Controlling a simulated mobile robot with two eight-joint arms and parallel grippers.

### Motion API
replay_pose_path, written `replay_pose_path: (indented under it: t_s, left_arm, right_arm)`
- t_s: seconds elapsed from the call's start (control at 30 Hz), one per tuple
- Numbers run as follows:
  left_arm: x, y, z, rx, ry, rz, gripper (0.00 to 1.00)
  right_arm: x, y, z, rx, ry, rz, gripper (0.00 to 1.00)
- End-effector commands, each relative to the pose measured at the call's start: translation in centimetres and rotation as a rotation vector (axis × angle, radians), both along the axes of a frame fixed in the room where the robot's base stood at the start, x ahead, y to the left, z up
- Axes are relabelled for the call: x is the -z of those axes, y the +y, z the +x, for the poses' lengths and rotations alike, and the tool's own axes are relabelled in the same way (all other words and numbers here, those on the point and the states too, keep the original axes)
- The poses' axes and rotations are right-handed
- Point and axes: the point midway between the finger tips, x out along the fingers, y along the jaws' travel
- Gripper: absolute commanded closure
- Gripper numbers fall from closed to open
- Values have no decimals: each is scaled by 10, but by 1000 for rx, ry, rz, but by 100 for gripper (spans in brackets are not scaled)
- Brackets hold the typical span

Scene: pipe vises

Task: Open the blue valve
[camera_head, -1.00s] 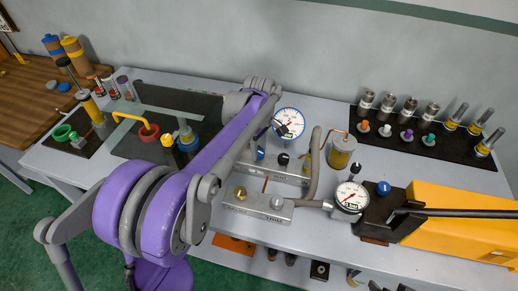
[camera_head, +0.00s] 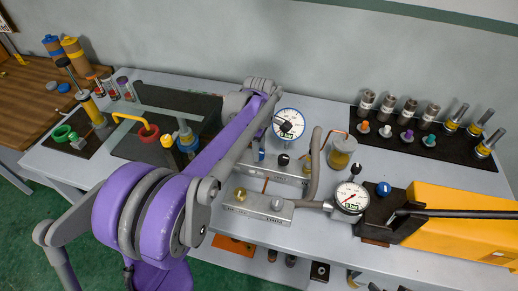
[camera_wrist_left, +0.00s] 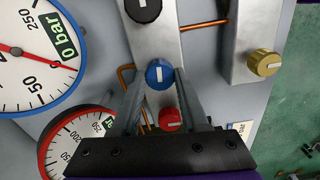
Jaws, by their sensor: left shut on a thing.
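The blue valve (camera_wrist_left: 160,74) is a round blue knob with a white line, on a grey metal block (camera_wrist_left: 155,42). It shows close up in the left wrist view, with the white line roughly upright in the picture. My left gripper (camera_wrist_left: 160,80) is shut on it, one finger at each side. In the head view a small blue spot of the valve (camera_head: 261,155) shows beside my purple arm, which hides most of the gripper. A blue-rimmed gauge (camera_wrist_left: 30,65) beside it reads 0 bar. My right gripper is not in view.
A red knob (camera_wrist_left: 170,119) sits close by, between my fingers. A black knob (camera_wrist_left: 143,8) and a brass knob (camera_wrist_left: 264,63) are nearby. A red-rimmed gauge (camera_wrist_left: 75,140) lies partly under my gripper. A hose and a yellow pump (camera_head: 465,225) stand to the right.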

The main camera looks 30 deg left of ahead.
Motion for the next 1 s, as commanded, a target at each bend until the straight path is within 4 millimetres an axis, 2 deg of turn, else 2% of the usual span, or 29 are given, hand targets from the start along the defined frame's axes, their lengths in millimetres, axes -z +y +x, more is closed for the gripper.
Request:
replay_pose_path:
  t_s: [0.03,0.17,0.43,0.57,1.0]
  left_arm:
    - [-1,0,0,0,-1,1,51]
    - [0,0,0,0,-1,1,27]
    - [0,0,0,1,0,0,26]
    - [-7,0,0,1,0,0,26]
    - [-89,0,0,1,-1,0,26]
  right_arm:
    - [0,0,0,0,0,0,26]
    - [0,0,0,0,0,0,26]
    - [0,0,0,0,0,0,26]
    - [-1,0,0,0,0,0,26]
    - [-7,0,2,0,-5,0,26]
